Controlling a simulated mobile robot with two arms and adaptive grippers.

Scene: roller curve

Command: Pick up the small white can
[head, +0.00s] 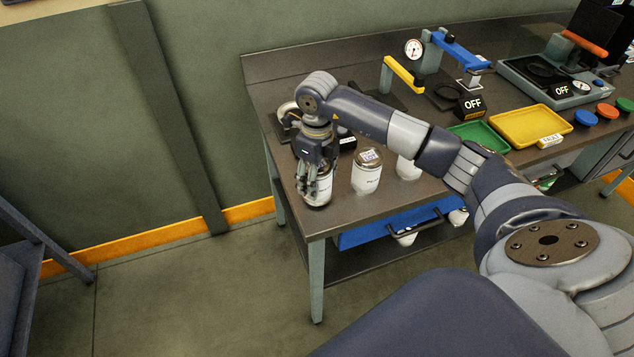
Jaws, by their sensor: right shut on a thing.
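My right gripper (314,182) points down at the left front corner of the dark workbench (440,203). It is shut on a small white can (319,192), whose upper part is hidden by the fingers. The can is upright at the bench top; I cannot tell whether its base touches. A second white can (367,175) with a label on its lid stands just to the right. A third white can (407,169) stands further right, partly hidden by my right arm. My left gripper is not in view.
Behind stand a yellow-handled device (402,72) and a blue press (458,50). Green (478,136) and yellow (530,125) trays lie to the right, near blue (583,117) and red (607,111) round pieces.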

